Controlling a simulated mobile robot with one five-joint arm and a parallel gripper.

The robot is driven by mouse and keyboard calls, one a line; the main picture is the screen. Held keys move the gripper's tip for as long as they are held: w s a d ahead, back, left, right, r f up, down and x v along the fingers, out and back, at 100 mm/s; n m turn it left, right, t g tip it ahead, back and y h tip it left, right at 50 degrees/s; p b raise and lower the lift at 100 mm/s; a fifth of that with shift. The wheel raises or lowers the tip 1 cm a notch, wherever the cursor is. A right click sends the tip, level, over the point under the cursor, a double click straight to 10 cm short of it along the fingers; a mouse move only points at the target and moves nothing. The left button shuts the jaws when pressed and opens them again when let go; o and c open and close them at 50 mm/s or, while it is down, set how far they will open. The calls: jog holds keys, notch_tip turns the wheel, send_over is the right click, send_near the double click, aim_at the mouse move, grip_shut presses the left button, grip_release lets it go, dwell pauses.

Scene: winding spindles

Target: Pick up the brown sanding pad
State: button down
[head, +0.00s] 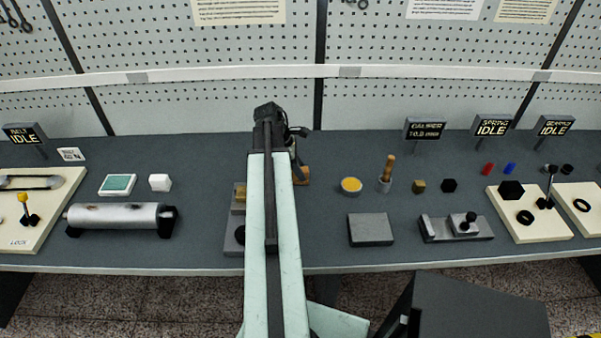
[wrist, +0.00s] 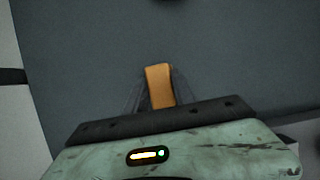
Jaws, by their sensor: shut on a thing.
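The brown sanding pad (wrist: 160,84) is a small orange-brown block in the wrist view. My gripper (wrist: 157,95) is shut on it, with a faint, see-through finger on each side of it. In the head view, a brown piece of the pad (head: 304,174) shows just right of my arm, by the dark gripper (head: 298,168). My arm hides part of it there. I cannot tell whether the pad touches the bench or is just above it.
The grey bench (head: 330,255) is clear right of my arm's lower part. A yellow-topped round tin (head: 351,185), a grey block (head: 371,230) and a clamp-like fixture (head: 455,228) stand to the right. A metal roller (head: 115,217) lies left. A pegboard (head: 400,100) rises behind.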

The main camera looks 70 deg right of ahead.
notch_tip(320, 180, up, 10)
jog(key=p, duration=0.9)
jog(key=shift+f, duration=0.15)
